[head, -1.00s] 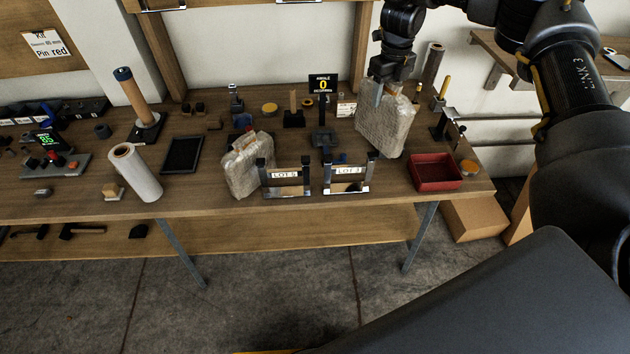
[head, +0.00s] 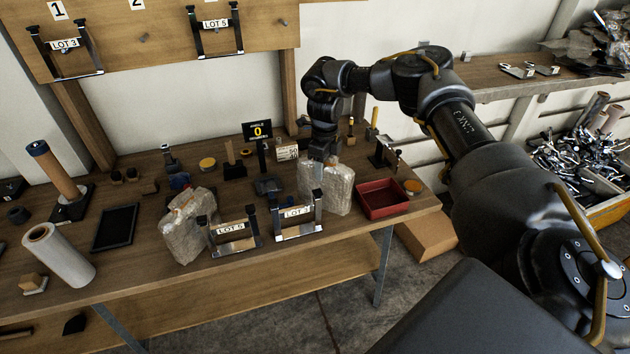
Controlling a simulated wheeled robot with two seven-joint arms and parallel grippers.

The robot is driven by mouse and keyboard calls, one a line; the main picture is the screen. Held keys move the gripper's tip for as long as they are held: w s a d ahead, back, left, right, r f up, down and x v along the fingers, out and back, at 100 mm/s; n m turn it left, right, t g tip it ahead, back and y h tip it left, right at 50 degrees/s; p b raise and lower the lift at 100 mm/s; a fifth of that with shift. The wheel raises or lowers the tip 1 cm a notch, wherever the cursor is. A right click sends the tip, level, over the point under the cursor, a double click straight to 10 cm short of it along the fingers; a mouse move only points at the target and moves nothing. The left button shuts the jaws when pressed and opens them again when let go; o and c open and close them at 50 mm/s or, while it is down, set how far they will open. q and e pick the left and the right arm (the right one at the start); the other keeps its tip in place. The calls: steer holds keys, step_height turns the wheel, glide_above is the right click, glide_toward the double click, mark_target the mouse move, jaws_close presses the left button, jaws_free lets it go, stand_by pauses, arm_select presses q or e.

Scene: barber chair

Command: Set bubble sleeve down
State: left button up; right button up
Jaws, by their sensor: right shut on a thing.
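My right gripper (head: 319,163) points down and is shut on the top of a bubble sleeve (head: 339,191), a pale, wrinkled wrapped pack. The sleeve is upright over the right part of the bench (head: 215,280), between the right-hand LOT bracket (head: 298,215) and the red tray (head: 383,198). Its bottom is at or close to the bench top; I cannot tell whether it touches. The fingers hide part of its upper left. A second bubble sleeve (head: 184,232) stands on the bench left of the LOT 5 bracket (head: 233,237). My left gripper is not in view.
A small display reading 0 (head: 257,131) stands behind the brackets. Some bench top is clear near the front edge.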

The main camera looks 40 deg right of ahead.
step_height(320, 180, down, 4)
steer(key=shift+f+p, duration=0.1)
steer(key=shift+p, duration=0.4)
steer(key=shift+a, duration=0.1)
steer(key=o, duration=0.9)
steer(key=shift+f, duration=0.1)
steer(key=shift+o, duration=0.2)
